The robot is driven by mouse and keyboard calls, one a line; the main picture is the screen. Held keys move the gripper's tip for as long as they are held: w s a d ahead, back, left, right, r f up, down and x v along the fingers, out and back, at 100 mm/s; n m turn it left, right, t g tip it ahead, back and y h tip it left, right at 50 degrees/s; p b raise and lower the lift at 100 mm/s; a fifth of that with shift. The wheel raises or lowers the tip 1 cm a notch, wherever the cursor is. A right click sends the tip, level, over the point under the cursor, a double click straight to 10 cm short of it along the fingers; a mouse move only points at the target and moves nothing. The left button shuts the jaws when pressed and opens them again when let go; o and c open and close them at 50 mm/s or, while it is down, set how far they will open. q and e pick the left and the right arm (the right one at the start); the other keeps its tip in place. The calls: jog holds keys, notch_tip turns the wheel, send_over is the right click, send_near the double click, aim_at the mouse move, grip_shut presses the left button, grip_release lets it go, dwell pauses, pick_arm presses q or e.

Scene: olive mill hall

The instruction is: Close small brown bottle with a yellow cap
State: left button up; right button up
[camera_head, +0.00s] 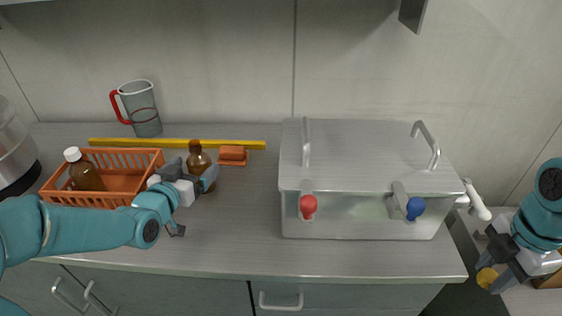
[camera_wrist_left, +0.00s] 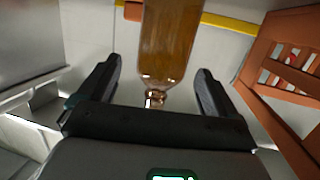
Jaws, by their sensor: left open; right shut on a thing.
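The small brown bottle (camera_head: 201,168) stands upright on the counter, right of the orange basket, with no cap on its neck. It also shows in the left wrist view (camera_wrist_left: 168,45), its lower part cut off by the frame. In the left wrist view, my left gripper (camera_wrist_left: 158,75) also shows open fingers. My right gripper (camera_head: 497,267) is at the far right, past the counter's end, shut on the yellow cap (camera_head: 487,277).
The orange basket (camera_head: 122,158) holds a white-capped brown bottle (camera_head: 84,174). Behind are a measuring jug (camera_head: 141,108), a yellow bar (camera_head: 180,143) and an orange sponge (camera_head: 233,154). A large metal box (camera_head: 365,160) with red and blue knobs stands between my grippers. The front counter is clear.

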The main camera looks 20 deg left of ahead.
pick_arm(q)
jog(key=w, duration=0.2)
jog(key=w+f+p, duration=0.1)
jog(key=w, duration=0.2)
jog(key=shift+a, duration=0.2)
pick_arm(e)
jog(key=shift+r, duration=0.5)
pick_arm(q)
jog(key=shift+c, duration=1.2)
jog(key=shift+r, duration=0.1)
jog(key=c, duration=1.1)
jog(key=shift+r, duration=0.1)
